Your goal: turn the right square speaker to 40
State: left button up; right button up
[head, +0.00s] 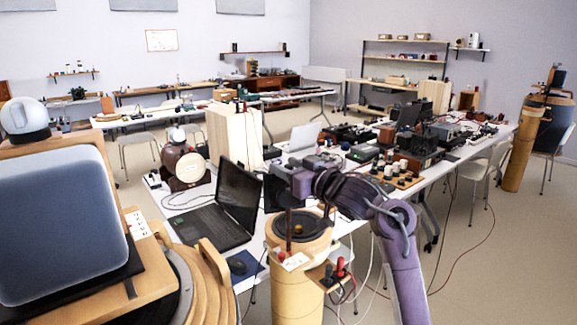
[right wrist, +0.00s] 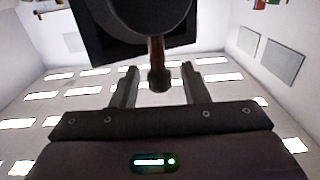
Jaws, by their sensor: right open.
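A large square speaker with a grey-blue front (head: 60,222) stands at the left foreground on a wooden base. A tan round pedestal (head: 297,290) with a dark disc (head: 304,226) on top stands lower centre. A thin brown upright rod (head: 289,231) rises there, below my right gripper (head: 285,173). A white marked card (head: 295,261) is on its front. In the right wrist view my open fingers (right wrist: 157,88) flank a brown rod with a dark end (right wrist: 157,78); contact is not visible. My left gripper is not in view.
An open laptop (head: 224,207) lies on the table left of the pedestal. A dark panel (head: 274,190) stands behind it near my gripper. Red and black knobs (head: 335,274) with cables are at the pedestal's right. Cluttered tables fill the right; floor shows at far right.

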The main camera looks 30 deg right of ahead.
grip_shut()
jog(key=m+h+b, duration=0.3)
jog(key=h, duration=0.1)
jog(key=shift+f+h+b, duration=0.15)
jog(key=shift+h+b, duration=0.15)
jog(key=shift+h, duration=0.1)
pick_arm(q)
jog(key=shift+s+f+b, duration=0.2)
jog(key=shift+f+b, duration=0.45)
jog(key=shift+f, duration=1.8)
pick_arm(e)
jog(key=shift+r+m+h, duration=0.2)
jog(key=shift+m+h, duration=0.3)
jog(key=shift+h, duration=0.2)
grip_release()
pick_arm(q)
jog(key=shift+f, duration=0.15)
pick_arm(e)
jog(key=v, duration=0.7)
jog(key=shift+s, duration=0.4)
